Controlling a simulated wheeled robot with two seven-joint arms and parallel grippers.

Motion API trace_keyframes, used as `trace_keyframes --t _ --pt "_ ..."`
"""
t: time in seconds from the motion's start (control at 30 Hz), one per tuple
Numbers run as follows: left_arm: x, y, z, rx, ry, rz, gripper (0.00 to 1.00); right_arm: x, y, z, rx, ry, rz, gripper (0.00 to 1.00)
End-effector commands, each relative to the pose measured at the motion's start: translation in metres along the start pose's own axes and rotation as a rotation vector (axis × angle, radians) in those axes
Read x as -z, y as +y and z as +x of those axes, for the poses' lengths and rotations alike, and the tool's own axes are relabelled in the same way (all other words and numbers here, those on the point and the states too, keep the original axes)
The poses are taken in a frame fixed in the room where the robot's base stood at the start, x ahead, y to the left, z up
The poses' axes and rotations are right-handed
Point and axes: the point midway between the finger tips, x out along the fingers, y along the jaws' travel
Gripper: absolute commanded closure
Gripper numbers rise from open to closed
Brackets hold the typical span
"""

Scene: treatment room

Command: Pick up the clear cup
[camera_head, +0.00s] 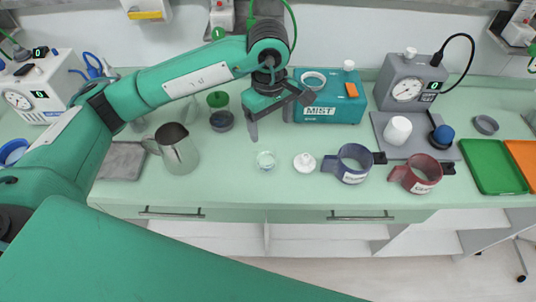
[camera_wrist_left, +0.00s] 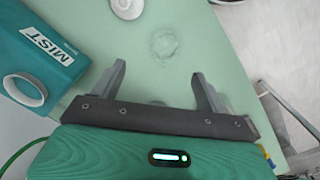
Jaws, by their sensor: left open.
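The clear cup (camera_head: 266,160) is a small see-through cup on the pale green counter, near the front edge. It also shows in the left wrist view (camera_wrist_left: 164,44), beyond the fingertips and between their lines. My left gripper (camera_head: 280,118) hangs above the counter, behind the cup and apart from it. In the left wrist view its two fingers (camera_wrist_left: 157,82) are spread with nothing between them. My right gripper does not show.
A white lidded item (camera_head: 304,162) sits just right of the cup. Blue (camera_head: 352,164) and red (camera_head: 418,174) cuffs lie farther right. A teal MIST box (camera_head: 330,98) stands behind. A metal pitcher (camera_head: 178,150) and a dark jar (camera_head: 221,121) stand to the left.

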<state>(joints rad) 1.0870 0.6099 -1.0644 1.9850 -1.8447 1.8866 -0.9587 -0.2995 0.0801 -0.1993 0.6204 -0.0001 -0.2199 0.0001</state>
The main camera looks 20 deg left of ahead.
Motion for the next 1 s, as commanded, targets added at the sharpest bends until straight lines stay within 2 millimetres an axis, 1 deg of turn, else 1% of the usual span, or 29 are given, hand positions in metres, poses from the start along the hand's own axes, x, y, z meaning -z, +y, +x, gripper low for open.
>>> trace_keyframes --t 0.07,0.17,0.4,0.5,0.6,0.77,0.87,1.0 --pt "0.006 -0.002 0.001 0.011 0.026 -0.001 0.24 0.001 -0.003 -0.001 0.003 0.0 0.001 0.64" --pt "0.007 -0.003 0.012 0.016 0.031 0.0 0.24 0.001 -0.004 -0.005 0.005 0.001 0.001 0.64" --pt "0.007 -0.004 0.059 0.016 0.027 -0.001 0.24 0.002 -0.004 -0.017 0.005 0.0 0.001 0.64" --pt "0.008 -0.004 0.073 0.014 0.026 -0.001 0.24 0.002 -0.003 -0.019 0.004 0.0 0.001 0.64" --pt "0.008 -0.004 0.082 0.013 0.027 0.0 0.24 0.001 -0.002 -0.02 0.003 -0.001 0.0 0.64" --pt "0.008 -0.005 0.089 0.013 0.026 -0.001 0.24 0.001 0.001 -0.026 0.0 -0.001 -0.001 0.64" --pt "0.007 -0.009 0.099 0.015 0.025 -0.001 0.24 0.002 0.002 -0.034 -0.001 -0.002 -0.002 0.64" --pt "0.008 -0.012 0.118 0.015 0.024 -0.001 0.24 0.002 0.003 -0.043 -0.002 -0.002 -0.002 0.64"
